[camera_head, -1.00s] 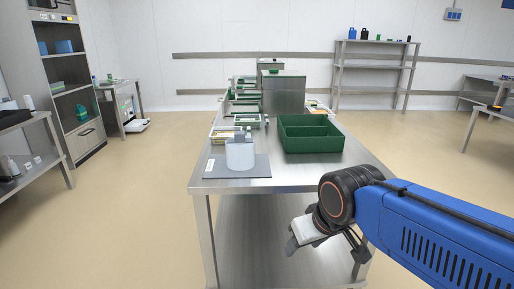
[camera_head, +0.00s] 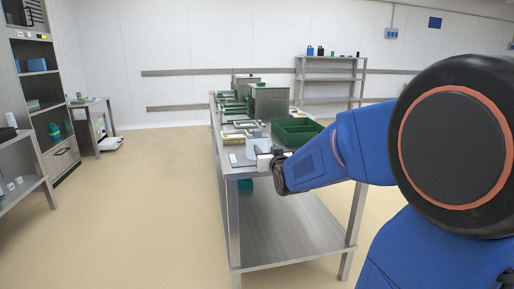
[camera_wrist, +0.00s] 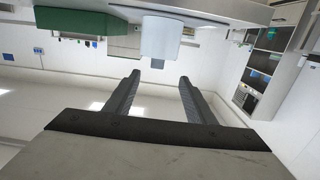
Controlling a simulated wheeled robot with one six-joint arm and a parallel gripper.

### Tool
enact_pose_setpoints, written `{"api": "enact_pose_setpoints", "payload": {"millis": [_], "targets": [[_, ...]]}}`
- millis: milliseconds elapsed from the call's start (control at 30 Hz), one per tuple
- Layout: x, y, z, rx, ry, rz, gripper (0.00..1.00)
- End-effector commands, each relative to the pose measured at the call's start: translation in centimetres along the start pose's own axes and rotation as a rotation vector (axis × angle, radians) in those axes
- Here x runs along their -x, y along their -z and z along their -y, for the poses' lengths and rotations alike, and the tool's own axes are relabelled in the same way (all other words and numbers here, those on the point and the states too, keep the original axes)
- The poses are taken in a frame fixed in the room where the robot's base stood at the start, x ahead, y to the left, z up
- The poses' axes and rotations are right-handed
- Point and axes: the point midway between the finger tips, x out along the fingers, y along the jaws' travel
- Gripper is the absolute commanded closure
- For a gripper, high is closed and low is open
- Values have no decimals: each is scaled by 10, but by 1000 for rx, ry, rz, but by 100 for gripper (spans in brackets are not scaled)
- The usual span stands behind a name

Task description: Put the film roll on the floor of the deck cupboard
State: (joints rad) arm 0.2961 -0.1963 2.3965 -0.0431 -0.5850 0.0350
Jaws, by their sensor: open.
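The film roll, a pale grey-white cylinder (camera_head: 252,140), stands upright near the front edge of the steel table, partly hidden by my gripper in the head view. In the wrist view, which is upside down, the roll (camera_wrist: 160,42) lies ahead of and between the fingers. My gripper (camera_wrist: 159,78) is open and empty, with its tips apart from the roll. In the head view my gripper (camera_head: 266,161) is at the table's front edge beside the roll. I cannot tell for sure which part is the deck cupboard.
A green divided bin (camera_head: 305,126) stands right of the roll. A steel box (camera_head: 269,104) and several small trays are farther back on the table. The table's lower shelf (camera_head: 290,235) looks mostly bare. A tall shelf unit (camera_head: 42,90) stands at left, with open floor between.

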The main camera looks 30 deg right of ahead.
Motion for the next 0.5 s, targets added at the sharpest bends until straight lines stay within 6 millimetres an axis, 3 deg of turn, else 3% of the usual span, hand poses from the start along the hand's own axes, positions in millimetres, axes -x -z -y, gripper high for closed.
{"api": "enact_pose_setpoints", "payload": {"millis": [267, 500], "targets": [[-23, 6, -7, 0, -8, -45, 50], [-58, 7, -6, 0, -8, -44, 50]]}}
